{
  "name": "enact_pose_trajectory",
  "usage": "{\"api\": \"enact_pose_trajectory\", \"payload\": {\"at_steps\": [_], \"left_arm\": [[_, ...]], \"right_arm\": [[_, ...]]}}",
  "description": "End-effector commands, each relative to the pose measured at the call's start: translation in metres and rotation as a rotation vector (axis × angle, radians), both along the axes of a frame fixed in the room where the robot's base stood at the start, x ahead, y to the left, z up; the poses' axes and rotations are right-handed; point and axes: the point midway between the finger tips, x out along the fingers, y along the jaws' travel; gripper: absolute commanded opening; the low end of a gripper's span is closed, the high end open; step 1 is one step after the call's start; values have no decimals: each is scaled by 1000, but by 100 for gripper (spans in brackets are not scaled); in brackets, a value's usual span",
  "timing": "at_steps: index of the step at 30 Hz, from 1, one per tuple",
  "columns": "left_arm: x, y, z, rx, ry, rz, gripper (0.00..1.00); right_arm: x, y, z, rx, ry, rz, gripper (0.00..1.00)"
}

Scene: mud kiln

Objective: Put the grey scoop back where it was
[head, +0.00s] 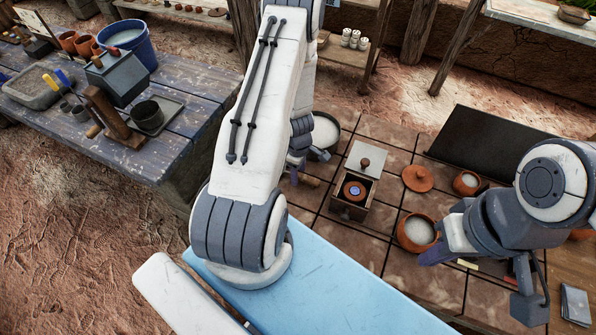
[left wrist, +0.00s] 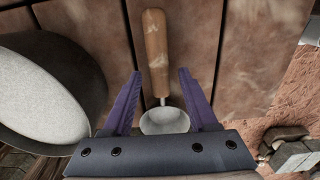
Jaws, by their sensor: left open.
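The scoop (left wrist: 155,50) has a wooden handle and a pale grey bowl. In the left wrist view it lies on the brown tiles, handle pointing away from me. Its bowl is partly hidden by my gripper's body. My left gripper (left wrist: 159,74) is open, its purple fingers on either side of the scoop's neck, with gaps on both sides. In the head view my left arm hides most of that spot; part of the wooden handle (head: 308,180) shows. My right gripper (head: 440,252) is at the right, beside a clay bowl; its jaw opening is unclear.
A dark pot (left wrist: 82,70) of white material stands close left of the scoop; it also shows in the head view (head: 325,132). A wooden box (head: 352,195), clay lid (head: 418,178) and clay bowls (head: 416,232) stand to the right. Bare tiles lie between them.

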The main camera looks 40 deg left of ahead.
Motion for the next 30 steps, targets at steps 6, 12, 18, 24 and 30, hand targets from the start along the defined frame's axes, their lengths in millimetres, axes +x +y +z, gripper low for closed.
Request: {"api": "enact_pose_trajectory", "payload": {"at_steps": [6, 12, 18, 24, 30], "left_arm": [[0, 0, 37, 0, 0, 0, 59], [0, 0, 70, 0, 0, 0, 59], [0, 0, 99, 0, 0, -1, 59], [0, 0, 112, 0, 0, 0, 59], [2, -2, 115, -1, -3, -15, 59]], "right_arm": [[0, 0, 37, 0, 0, 4, 0], [0, 0, 69, 0, -1, 9, 0], [0, 0, 99, 0, -1, 10, 0], [0, 0, 112, 0, -1, 7, 0], [0, 0, 111, 0, -1, 7, 0]]}}
